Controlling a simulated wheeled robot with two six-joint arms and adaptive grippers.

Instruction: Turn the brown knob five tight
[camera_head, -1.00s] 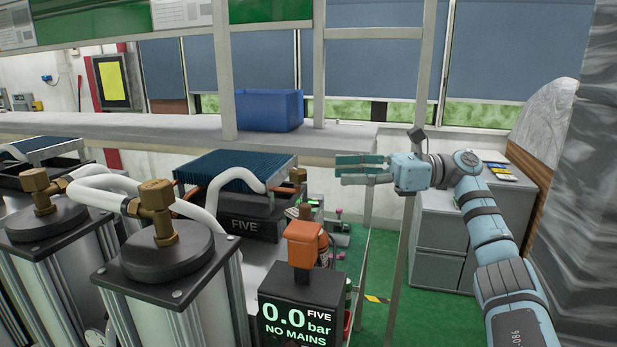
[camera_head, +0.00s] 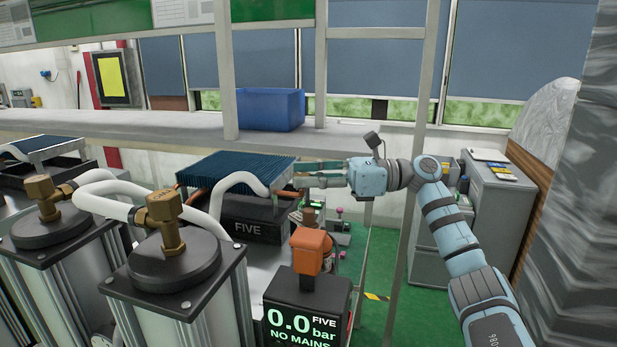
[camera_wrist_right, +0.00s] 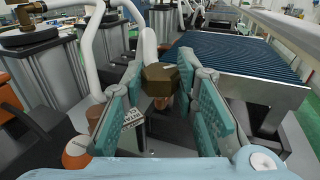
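The brown knob five (camera_wrist_right: 160,80) is a brown, faceted cap in the right wrist view, beside a white hose. It lies between the fingertips of my right gripper (camera_wrist_right: 160,70), which are spread with gaps on both sides. In the head view my right gripper (camera_head: 318,173) reaches in from the right, level with the blue finned block, and its fingers hide the knob. A black box (camera_head: 247,228) below carries the label FIVE. My left gripper is out of view.
An orange block (camera_head: 311,250) stands above a display (camera_head: 305,315) reading 0.0 bar, FIVE, NO MAINS. Grey columns with brass fittings (camera_head: 166,220) stand at left. The blue finned block (camera_head: 235,170) and a white hose (camera_head: 240,185) are close to the gripper. A pale frame post (camera_head: 405,250) stands nearby.

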